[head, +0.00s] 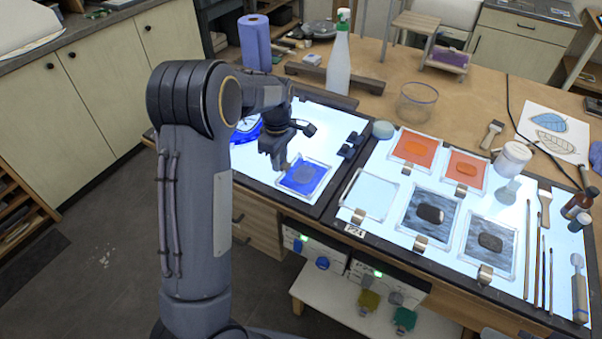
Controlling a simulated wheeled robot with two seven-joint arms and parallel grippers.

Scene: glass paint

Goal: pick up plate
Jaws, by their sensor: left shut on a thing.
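A glass plate with a blue painted patch (304,180) is at the front edge of the left light panel. My left gripper (283,166) is at its left edge, pointing down, and is shut on it. The fingertips are small and partly hidden by the gripper body. I cannot tell whether the plate is lifted off the panel. My right gripper is not in view.
The right light panel (388,154) holds orange plates (414,148), grey plates (430,214), a clear plate (369,194), brushes and jars. Behind stand a spray bottle (339,62), a glass bowl (416,103) and a blue roll (255,43).

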